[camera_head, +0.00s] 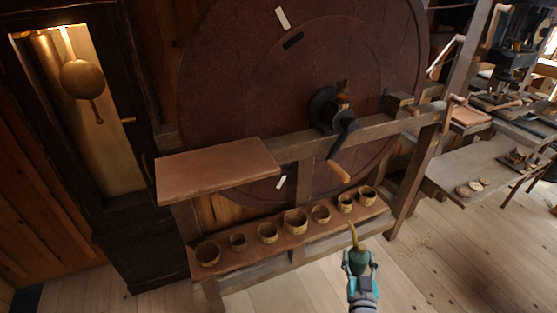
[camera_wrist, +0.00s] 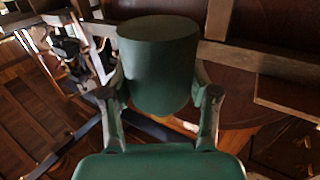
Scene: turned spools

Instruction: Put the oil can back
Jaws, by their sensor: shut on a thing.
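The oil can (camera_head: 358,258) is dark green with a thin brass-coloured spout pointing up. In the wrist view its green cylindrical body (camera_wrist: 158,65) fills the upper middle, between the two fingers. My gripper (camera_head: 360,265) is shut around the can's body, one finger on each side, and the can is held in the air. In the head view it is in front of the lower shelf's right end, with the spout tip near the shelf's front edge. The can's far side is hidden in the wrist view.
The lower shelf (camera_head: 240,262) carries a row of several small bowls (camera_head: 296,222). Above it, a bare board (camera_head: 215,172) is clear. A large dark wheel (camera_head: 250,90) with a crank (camera_head: 340,150) stands behind. A workbench (camera_head: 460,170) with small items is at right; open floor lies between.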

